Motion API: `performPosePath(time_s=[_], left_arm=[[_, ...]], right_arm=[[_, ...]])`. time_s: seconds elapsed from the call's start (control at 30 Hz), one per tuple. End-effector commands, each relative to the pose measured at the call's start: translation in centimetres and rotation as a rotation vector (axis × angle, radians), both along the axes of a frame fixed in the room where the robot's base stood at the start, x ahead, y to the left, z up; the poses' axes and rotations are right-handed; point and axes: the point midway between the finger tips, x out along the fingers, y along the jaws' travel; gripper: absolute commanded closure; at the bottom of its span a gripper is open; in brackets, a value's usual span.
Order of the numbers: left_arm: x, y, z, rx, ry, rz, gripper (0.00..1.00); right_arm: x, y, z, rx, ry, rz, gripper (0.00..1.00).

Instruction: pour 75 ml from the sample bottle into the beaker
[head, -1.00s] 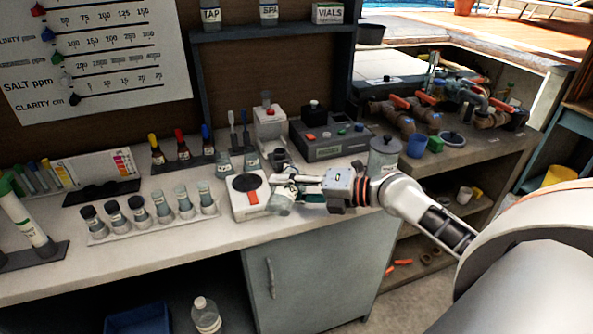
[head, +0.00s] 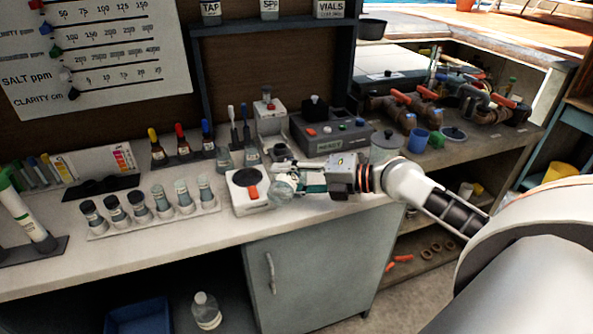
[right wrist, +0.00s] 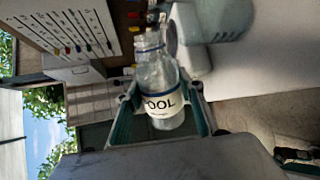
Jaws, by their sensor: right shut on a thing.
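My right gripper (head: 300,182) is shut on the clear sample bottle (head: 284,187) above the white counter. In the right wrist view the bottle (right wrist: 160,92) has a label reading POOL and a blue band, with my fingers on both sides. Small glass vessels (head: 225,160) stand behind the box; I cannot tell for sure which thing is the beaker. My left gripper is out of view.
A rack of several sample vials (head: 153,210) stands left of the white box. Dropper bottles (head: 181,146) stand behind. A grey tester (head: 332,135) and a lidded grey jar (head: 385,147) are near my right arm. The counter's front strip is clear.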

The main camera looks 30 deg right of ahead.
Motion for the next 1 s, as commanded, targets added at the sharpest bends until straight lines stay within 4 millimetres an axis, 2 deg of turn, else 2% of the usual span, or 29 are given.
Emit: performPosePath(time_s=[1.0], left_arm=[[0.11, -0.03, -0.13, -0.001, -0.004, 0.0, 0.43]], right_arm=[[-0.03, 0.1, 0.8, 0.081, 0.067, 0.0, 0.87]])
